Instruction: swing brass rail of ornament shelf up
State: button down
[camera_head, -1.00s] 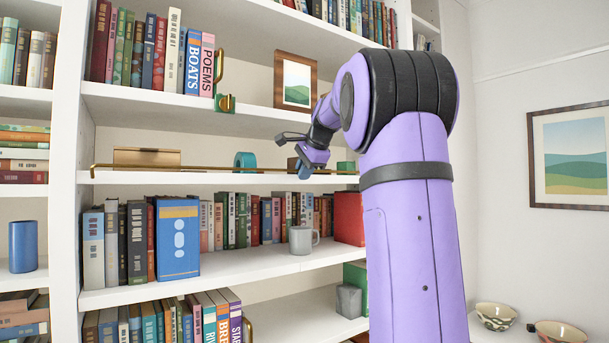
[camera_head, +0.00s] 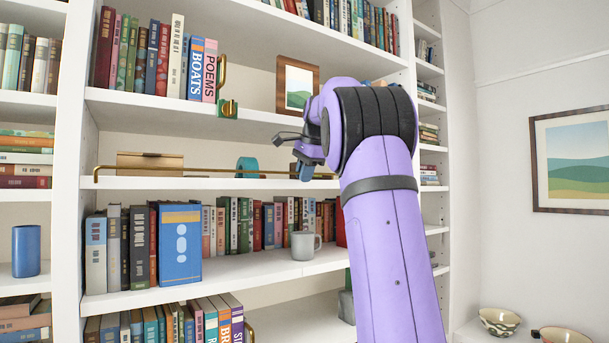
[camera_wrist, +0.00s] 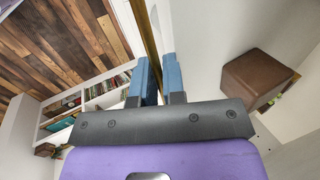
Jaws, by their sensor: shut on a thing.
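The ornament shelf (camera_head: 225,183) is a white board in a tall bookcase. Its thin brass rail (camera_head: 215,170) runs along the front edge in the head view, low and roughly level, with a bent end at the left. My gripper (camera_head: 304,170) is at the right part of the rail. In the wrist view the brass rail (camera_wrist: 147,35) passes between the blue fingertips of my gripper (camera_wrist: 161,72), which are shut on it. My arm hides the rail's right end in the head view.
A brown block (camera_wrist: 252,78) is right of my fingers in the wrist view. A framed picture (camera_head: 297,88) and a green-based brass piece (camera_head: 228,108) stand above. Books and a grey mug (camera_head: 304,246) are below.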

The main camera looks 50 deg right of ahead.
jog(key=c, duration=1.3)
grip_release()
jog(key=shift+o, duration=0.2)
jog(key=v, duration=1)
jog(key=shift+s+r, duration=0.2)
jog(key=shift+r, duration=0.1)
